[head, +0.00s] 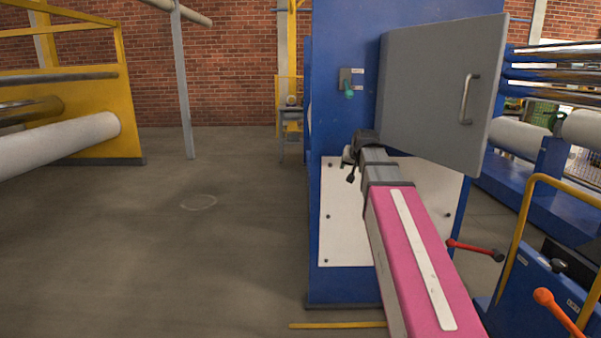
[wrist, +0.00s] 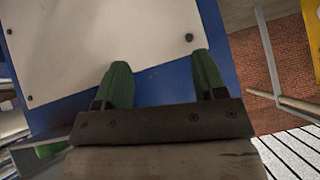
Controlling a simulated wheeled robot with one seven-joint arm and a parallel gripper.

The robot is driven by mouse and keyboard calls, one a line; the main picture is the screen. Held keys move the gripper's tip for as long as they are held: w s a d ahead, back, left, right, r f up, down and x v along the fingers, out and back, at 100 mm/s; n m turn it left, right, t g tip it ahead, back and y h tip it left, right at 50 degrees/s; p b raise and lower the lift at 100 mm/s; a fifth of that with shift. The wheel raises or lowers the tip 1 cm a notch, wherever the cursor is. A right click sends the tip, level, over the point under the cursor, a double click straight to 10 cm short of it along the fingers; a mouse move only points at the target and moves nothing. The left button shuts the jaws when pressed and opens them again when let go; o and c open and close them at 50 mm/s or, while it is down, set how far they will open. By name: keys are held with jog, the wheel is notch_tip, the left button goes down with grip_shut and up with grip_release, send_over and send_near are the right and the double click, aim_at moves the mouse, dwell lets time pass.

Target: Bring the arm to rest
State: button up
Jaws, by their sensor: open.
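My gripper (wrist: 160,64) is open and empty in the wrist view, its two green fingers spread apart. Behind them is a white panel on the blue machine. In the head view my pink and grey arm reaches forward from the lower right, and the dark wrist end of it is in front of the blue cabinet (head: 341,130). The fingers themselves are hard to make out there. No object is between the fingers.
A grey door (head: 430,95) with a metal handle (head: 467,98) stands open just right of my wrist. A switch with a teal knob (head: 349,92) is above it. Red (head: 475,250) and orange (head: 560,315) levers are at right. Open floor lies left.

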jog(key=s+f+g, duration=0.3)
jog(key=s+f, duration=0.5)
jog(key=f, duration=0.5)
jog(key=s+f+n+g, duration=0.1)
jog(key=s+f+g, duration=0.2)
jog(key=s+f, duration=0.6)
jog(key=s+f+g+h, duration=0.1)
jog(key=s+f, duration=0.7)
jog(key=f, duration=0.8)
jog(key=shift+s+a+f+n+g, duration=0.15)
jog(key=shift+a+f+n+g, duration=0.15)
jog(key=shift+g, duration=0.6)
